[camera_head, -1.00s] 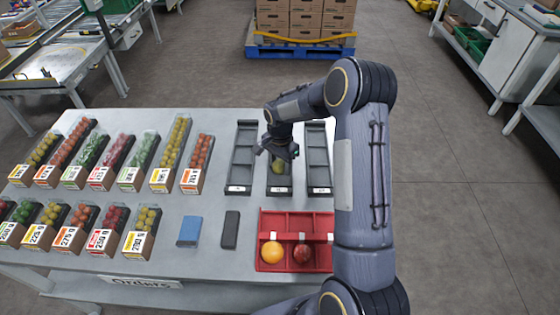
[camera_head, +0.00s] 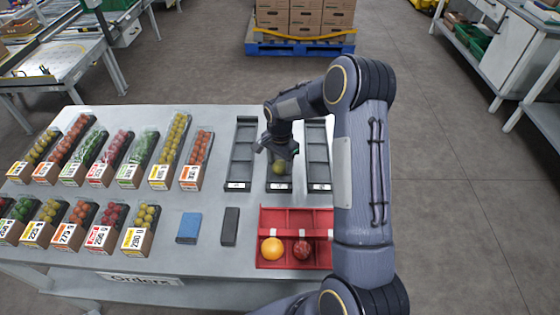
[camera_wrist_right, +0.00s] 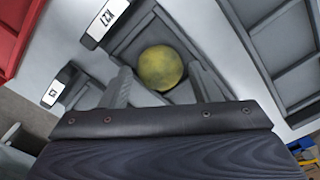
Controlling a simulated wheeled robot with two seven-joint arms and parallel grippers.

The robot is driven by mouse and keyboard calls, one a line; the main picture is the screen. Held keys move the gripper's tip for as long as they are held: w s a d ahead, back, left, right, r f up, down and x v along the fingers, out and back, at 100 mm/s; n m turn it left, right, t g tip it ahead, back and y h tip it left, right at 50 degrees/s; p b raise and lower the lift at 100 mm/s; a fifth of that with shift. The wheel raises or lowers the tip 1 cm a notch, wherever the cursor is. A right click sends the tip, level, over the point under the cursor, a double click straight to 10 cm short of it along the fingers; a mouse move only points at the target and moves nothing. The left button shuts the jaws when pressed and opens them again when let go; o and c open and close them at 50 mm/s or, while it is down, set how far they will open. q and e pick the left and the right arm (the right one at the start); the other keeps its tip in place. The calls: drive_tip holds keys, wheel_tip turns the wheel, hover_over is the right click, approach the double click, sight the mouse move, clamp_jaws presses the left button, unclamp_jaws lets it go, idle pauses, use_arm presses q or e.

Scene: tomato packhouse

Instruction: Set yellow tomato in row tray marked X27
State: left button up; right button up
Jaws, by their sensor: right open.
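The yellow tomato (camera_head: 278,169) sits in the near end of the middle dark row tray (camera_head: 279,185). In the right wrist view the tomato (camera_wrist_right: 160,67) lies inside the tray (camera_wrist_right: 127,45) whose white label (camera_wrist_right: 108,19) reads X27. My right gripper (camera_head: 279,154) is just above the tomato and partly hides it in the head view. In the wrist view its two fingers (camera_wrist_right: 163,88) are open, one on each side of the tomato, with gaps visible. My left gripper is not in view.
Similar row trays stand left (camera_head: 242,155) and right (camera_head: 318,155) of the middle one. A red divided tray (camera_head: 263,218) in front holds an orange fruit (camera_head: 272,250) and a red one (camera_head: 302,250). Blue (camera_head: 189,228) and black (camera_head: 230,227) blocks and several filled punnets (camera_head: 125,160) lie left.

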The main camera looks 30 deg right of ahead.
drive_tip(key=shift+r, duration=0.1)
drive_tip(key=shift+r+p, duration=0.9)
drive_tip(key=shift+r, duration=0.75)
drive_tip(key=o, duration=0.5)
drive_tip(key=shift+c, duration=1.4)
drive_tip(key=shift+r, duration=0.1)
